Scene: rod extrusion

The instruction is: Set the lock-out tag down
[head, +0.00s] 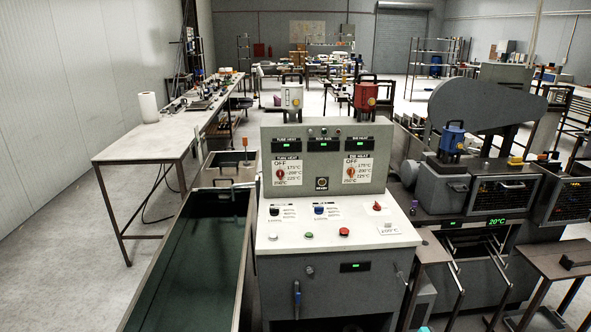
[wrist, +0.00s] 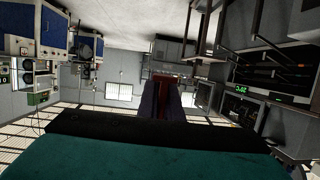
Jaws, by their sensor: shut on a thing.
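My gripper (wrist: 162,97) shows in the wrist view, its two dark fingers close together at the middle. They are shut on a dark red piece, the lock-out tag (wrist: 165,80), of which only a small part shows between and beyond the fingers. Its lower part is hidden by the fingers, and any writing is too small to read. It appears held in the air, with the room behind it. My gripper does not show in the head view, and I see no lock-out tag there.
A control console (head: 322,245) with knobs and buttons stands centre in the head view, a small card (head: 390,231) on its sloped top. A long green-lined trough (head: 185,270) lies left of it. A workbench (head: 130,150) stands further left, its near end mostly clear. Machinery (head: 470,175) stands right.

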